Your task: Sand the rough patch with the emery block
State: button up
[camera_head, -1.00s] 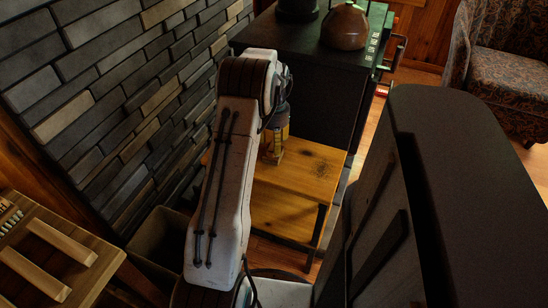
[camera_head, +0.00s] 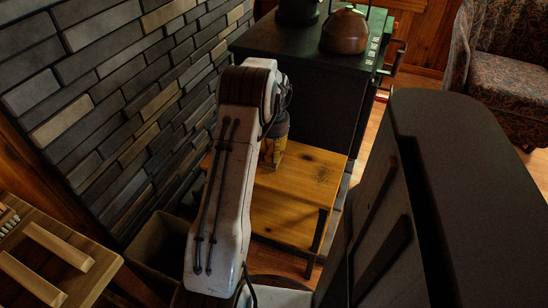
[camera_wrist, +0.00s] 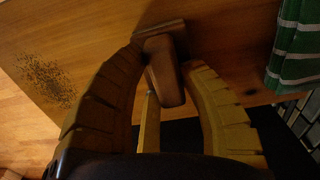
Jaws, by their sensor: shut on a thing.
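The rough patch (camera_head: 324,174) is a speckled spot on the small wooden table (camera_head: 295,208), right of my gripper (camera_head: 272,160) in the head view. In the wrist view the rough patch (camera_wrist: 45,82) is dark specks at the left, apart from the block. The emery block (camera_wrist: 166,75), brown with a grip and a flat end, sits between the yellow fingers of my gripper (camera_wrist: 168,88), which is shut on it. Its flat end is close to the wood; I cannot tell whether it touches. The block is hidden in the head view.
A green striped cloth (camera_wrist: 296,45) lies at the right in the wrist view. A black stove (camera_head: 315,60) with a brown kettle (camera_head: 345,32) stands behind the table. A stone wall (camera_head: 110,90) is at the left. A dark bulky piece (camera_head: 470,180) stands at the right.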

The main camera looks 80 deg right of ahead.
grip_shut()
jog(key=shift+r, duration=0.15)
jog(key=shift+r+p, duration=2.45)
jog(key=shift+r, duration=0.45)
